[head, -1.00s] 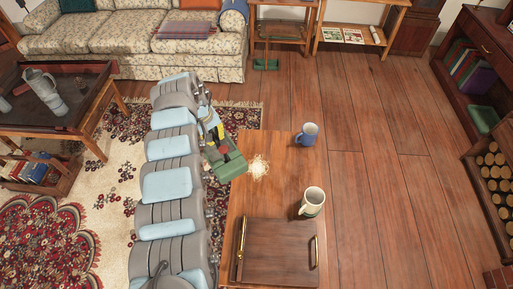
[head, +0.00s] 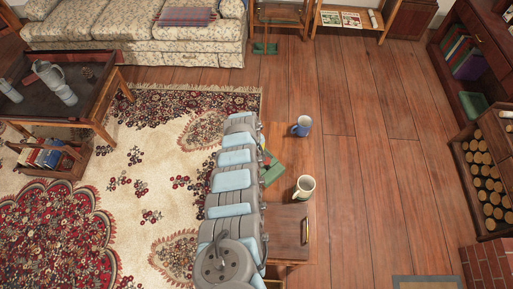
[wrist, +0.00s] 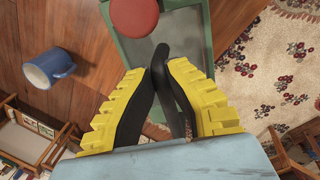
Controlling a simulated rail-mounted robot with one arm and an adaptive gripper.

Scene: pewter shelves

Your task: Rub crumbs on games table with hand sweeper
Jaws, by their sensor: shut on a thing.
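The games table (head: 291,153) is a wooden table beside my arm. The green hand sweeper (head: 274,171) is over its top, near the left edge, and also shows in the wrist view (wrist: 136,50) with a red round knob (wrist: 131,17). My gripper (wrist: 160,58), with yellow and black fingers, is shut on the sweeper; the exact grip is partly hidden by the fingers. I cannot tell whether the sweeper touches the tabletop. No crumbs show now; my arm and the sweeper cover that part of the table.
A blue mug (head: 301,126) stands at the table's far end, and a cream mug (head: 304,187) stands nearer, at the right edge. A wooden tray (head: 287,222) lies at the near end, partly behind my arm. Open wooden floor (head: 370,170) lies right of the table.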

